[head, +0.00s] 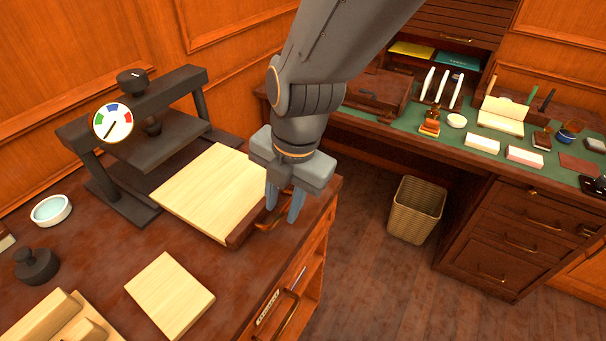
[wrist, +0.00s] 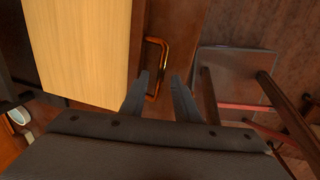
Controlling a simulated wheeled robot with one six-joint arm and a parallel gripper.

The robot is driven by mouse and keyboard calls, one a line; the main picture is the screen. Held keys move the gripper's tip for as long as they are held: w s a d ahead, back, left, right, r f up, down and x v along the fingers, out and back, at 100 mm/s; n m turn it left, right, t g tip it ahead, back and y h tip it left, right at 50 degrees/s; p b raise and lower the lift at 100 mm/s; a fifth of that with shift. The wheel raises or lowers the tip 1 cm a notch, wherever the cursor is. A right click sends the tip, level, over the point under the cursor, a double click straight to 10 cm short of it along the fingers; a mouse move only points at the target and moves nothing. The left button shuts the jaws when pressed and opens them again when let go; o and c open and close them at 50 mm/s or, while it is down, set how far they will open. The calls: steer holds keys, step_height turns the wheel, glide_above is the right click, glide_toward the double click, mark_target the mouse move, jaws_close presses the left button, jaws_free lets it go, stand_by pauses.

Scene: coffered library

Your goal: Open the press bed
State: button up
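The press (head: 150,150) is a dark frame with a knob and a dial, standing on the left cabinet. Its bed (head: 205,190) is a pale wooden board with a dark front edge, and it projects out of the frame toward my gripper. The bed also shows in the wrist view (wrist: 80,45). A copper-coloured handle (wrist: 163,60) is on the bed's dark front side. My gripper (head: 284,206) points down at this handle. In the wrist view its fingers (wrist: 158,90) are apart, with the handle's near end between them. I cannot tell whether either finger touches it.
A loose pale board (head: 169,295), a round dish (head: 51,210) and a dark weight (head: 36,266) lie on the cabinet top. A wicker basket (head: 416,210) stands on the floor before the desk (head: 480,180). The floor between cabinet and desk is otherwise open.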

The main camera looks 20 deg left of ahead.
step_height(320, 180, up, 8)
steer(key=d, duration=0.1)
steer(key=shift+d+f+b, duration=0.15)
steer(key=shift+d+b, duration=0.05)
steer(key=shift+b, duration=0.25)
stand_by(0.4)
steer(key=w+d+f+m+h, duration=0.1)
steer(key=w+d+f+m, duration=0.25)
steer(key=d+m, duration=0.6)
steer(key=w+d+f+m, duration=0.2)
steer(key=w+d+m, duration=0.3)
steer(key=d+m, duration=0.4)
steer(key=s+d+f+m, duration=0.1)
steer(key=d+m, duration=0.7)
steer(key=d, duration=0.1)
steer(key=s+d+f+m+h, duration=0.1)
steer(key=d+f+m, duration=0.1)
steer(key=d+m, duration=0.6)
steer(key=shift+s+d+f, duration=0.3)
steer(key=shift+s+d, duration=0.1)
steer(key=shift+d, duration=0.1)
steer(key=shift+s, duration=0.1)
